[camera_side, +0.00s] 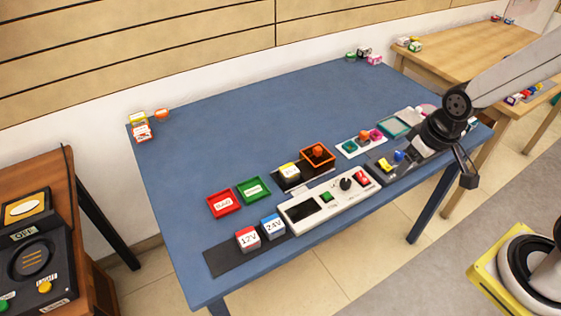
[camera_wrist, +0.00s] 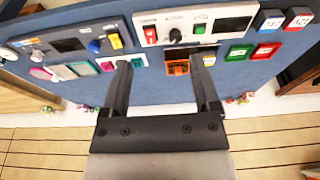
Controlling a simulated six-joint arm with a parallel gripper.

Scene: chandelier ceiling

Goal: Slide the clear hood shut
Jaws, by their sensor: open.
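I cannot make out a clear hood with certainty. A dark base (camera_side: 290,184) with a pale strip along its front edge lies behind the white control panel. A yellow-and-white block (camera_side: 289,170) sits on it, and an open orange box (camera_side: 318,154) stands at its right end. The orange box also shows in the wrist view (camera_wrist: 178,69), between my fingers. My gripper (camera_side: 468,180) hangs over the table's right end in the side view. In the wrist view, my gripper (camera_wrist: 160,62) has its two fingers wide apart with nothing held between them.
The white panel (camera_side: 318,212) carries a black knob and a red switch. A grey panel (camera_side: 378,172) with yellow and blue parts lies right of it. Red (camera_side: 224,203) and green (camera_side: 254,188) trays and 12V (camera_side: 248,238) and 24V (camera_side: 272,226) blocks lie left. The blue table's back is mostly clear.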

